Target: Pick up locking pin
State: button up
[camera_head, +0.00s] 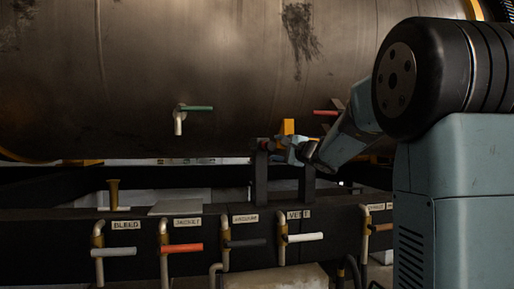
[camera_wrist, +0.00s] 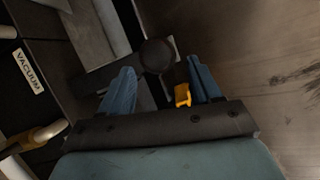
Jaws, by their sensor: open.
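My gripper (camera_head: 296,152) is at the dark bracket posts below the big tank in the head view. In the wrist view my gripper (camera_wrist: 160,66) has its two blue fingers spread apart, with nothing gripped. A yellow-orange piece (camera_head: 287,127), perhaps part of the locking pin, stands up at the posts just beside the fingers. In the wrist view this yellow-orange piece (camera_wrist: 183,95) is between the fingers, close to the right one. A dark round knob or post end (camera_wrist: 157,55) is also between them. I cannot tell which part is the pin's grip.
The tank (camera_head: 230,70) fills the background, with a green-handled valve (camera_head: 197,108) and a red handle (camera_head: 327,112). Below, a dark beam carries labelled pipes with coloured levers, such as an orange one (camera_head: 182,248). A brass piece (camera_head: 114,194) stands at left. Dark posts (camera_head: 260,175) crowd my gripper.

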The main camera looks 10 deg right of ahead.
aim_at(261, 145)
jog(key=shift+x, duration=3.4)
jog(key=shift+d+f, duration=0.1)
jog(key=shift+d, duration=0.05)
jog(key=shift+c, duration=0.3)
grip_shut()
